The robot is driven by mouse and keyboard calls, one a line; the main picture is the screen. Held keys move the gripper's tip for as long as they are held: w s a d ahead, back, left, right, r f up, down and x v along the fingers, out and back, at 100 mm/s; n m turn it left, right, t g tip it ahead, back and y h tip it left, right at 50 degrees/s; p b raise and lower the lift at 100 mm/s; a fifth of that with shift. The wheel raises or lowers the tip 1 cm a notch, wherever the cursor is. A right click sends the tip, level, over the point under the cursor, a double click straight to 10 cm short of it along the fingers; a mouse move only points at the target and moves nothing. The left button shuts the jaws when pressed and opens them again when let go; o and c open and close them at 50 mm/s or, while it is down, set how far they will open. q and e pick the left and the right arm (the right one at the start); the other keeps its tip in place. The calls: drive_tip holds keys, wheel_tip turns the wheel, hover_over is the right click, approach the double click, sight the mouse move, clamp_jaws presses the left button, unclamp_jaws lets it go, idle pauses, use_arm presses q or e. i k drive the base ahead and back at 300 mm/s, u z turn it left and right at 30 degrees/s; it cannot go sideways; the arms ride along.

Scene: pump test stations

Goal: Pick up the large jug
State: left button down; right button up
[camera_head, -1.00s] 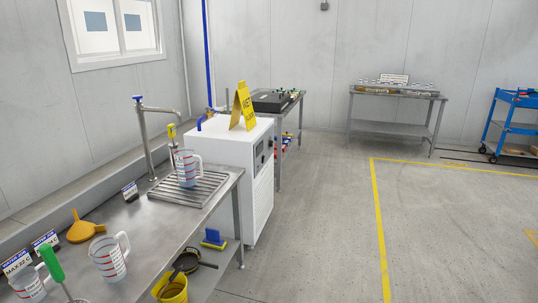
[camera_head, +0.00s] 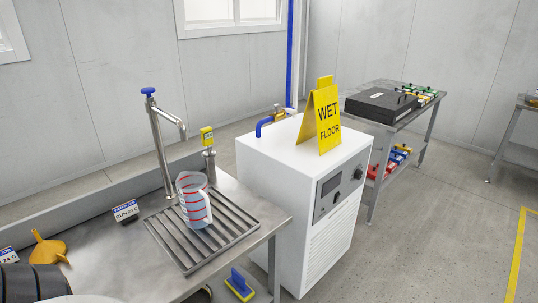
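A clear jug (camera_head: 194,203) with red measuring marks stands upright on the slatted drain grate (camera_head: 183,262) of the metal bench, under the tap (camera_head: 161,130). Its handle is on the right side. Its lower part looks bluish; I cannot tell how full it is. It is the only jug in view now, and I cannot tell from this frame whether it is the large one. Neither of my grippers shows. A dark ribbed part, which seems to be of my arm, covers the lower left corner of the bench.
A white machine (camera_head: 288,190) with a yellow wet floor sign (camera_head: 321,122) stands right of the bench. An orange funnel (camera_head: 47,250) and a small label stand (camera_head: 126,212) are on the bench. A blue and yellow brush (camera_head: 240,284) is below.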

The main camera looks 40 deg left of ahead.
sight(198, 204)
drive_tip(key=i, duration=1.8)
drive_tip(key=u, duration=3.95)
